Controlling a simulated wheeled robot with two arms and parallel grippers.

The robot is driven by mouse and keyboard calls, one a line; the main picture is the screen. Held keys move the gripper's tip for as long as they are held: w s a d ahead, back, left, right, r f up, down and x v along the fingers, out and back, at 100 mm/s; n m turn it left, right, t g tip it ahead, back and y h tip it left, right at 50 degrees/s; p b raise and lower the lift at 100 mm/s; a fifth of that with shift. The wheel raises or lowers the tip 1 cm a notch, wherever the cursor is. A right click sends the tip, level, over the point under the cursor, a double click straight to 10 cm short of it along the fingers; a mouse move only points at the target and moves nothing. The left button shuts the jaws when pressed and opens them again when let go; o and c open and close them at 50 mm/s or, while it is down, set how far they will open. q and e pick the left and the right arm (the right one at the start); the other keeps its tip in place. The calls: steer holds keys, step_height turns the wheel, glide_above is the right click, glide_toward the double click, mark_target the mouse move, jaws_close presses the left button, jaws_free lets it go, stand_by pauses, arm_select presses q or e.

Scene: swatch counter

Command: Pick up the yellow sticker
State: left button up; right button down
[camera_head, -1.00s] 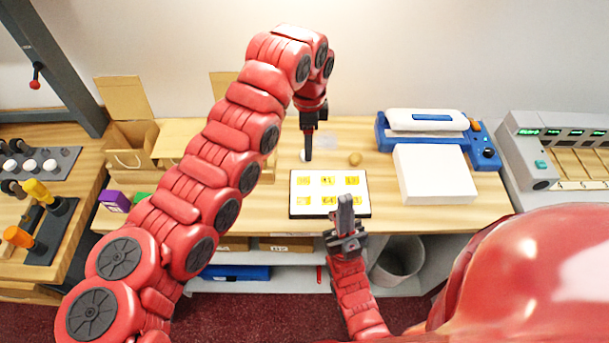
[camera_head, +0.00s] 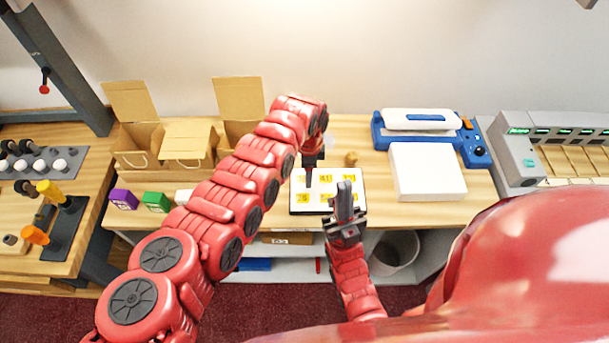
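Several yellow stickers with dark print lie in rows on a white sheet with a dark edge (camera_head: 359,208) on the wooden counter. One yellow sticker (camera_head: 303,198) shows at the sheet's left front, and another (camera_head: 326,178) at its back middle. My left gripper (camera_head: 308,184) points down over the left part of the sheet; its dark fingers look like one narrow bar, so its opening is unclear. My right gripper (camera_head: 344,187) is at the sheet's front right, fingers together and empty, hiding part of the front row. Contact between the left fingertips and a sticker cannot be told.
A blue machine (camera_head: 379,131) and a white block (camera_head: 427,172) stand right of the sheet. A small tan knob (camera_head: 351,159) sits behind it. Cardboard boxes (camera_head: 137,146) and small purple (camera_head: 123,199) and green (camera_head: 156,202) boxes are at left. A grey bin (camera_head: 396,250) is below.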

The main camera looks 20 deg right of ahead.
arm_select(q)
steer(key=shift+f, duration=0.2)
jaws_close()
stand_by(0.3)
steer(key=shift+w+r, duration=0.15)
steer(key=shift+r, duration=0.45)
step_height(320, 180, up, 13)
steer(key=b, duration=0.3)
